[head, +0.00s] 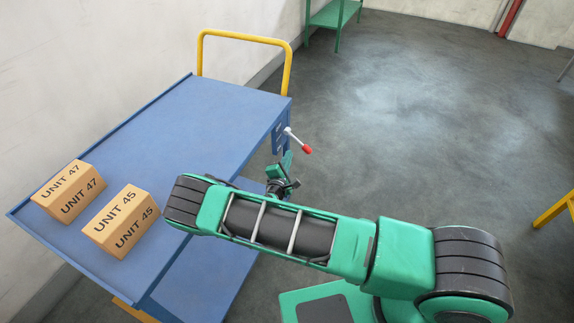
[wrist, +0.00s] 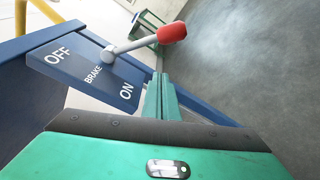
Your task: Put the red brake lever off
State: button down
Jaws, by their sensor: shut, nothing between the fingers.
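The red-knobbed brake lever (head: 307,149) sticks out from the end of the blue cart. In the wrist view, its grey shaft and red knob (wrist: 171,33) point to the upper right from a pivot beside the word BRAKE. The blue brake panel (wrist: 92,72) has OFF at its upper left and ON at its lower right. I cannot tell which setting the lever is on. My gripper (head: 287,160) is shut and empty, just below the lever. In the wrist view, its green fingertips (wrist: 160,82) lie below the knob and appear apart from it.
Two boxes, UNIT 47 (head: 68,191) and UNIT 45 (head: 119,222), sit on the blue cart's (head: 215,125) top. A yellow handle (head: 243,36) rises at its far end. A green stand (head: 335,14) is at the back.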

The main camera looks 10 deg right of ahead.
aim_at(298, 141)
jog(key=shift+w+d+r, duration=0.1)
jog(key=shift+d+r, duration=0.15)
jog(key=shift+d, duration=0.45)
jog(key=shift+w+d+r, duration=0.1)
jog(key=shift+d+r, duration=0.15)
jog(key=shift+d, duration=0.4)
jog(key=shift+w+d+r, duration=0.1)
jog(key=shift+d+r, duration=0.15)
jog(key=shift+d, duration=0.45)
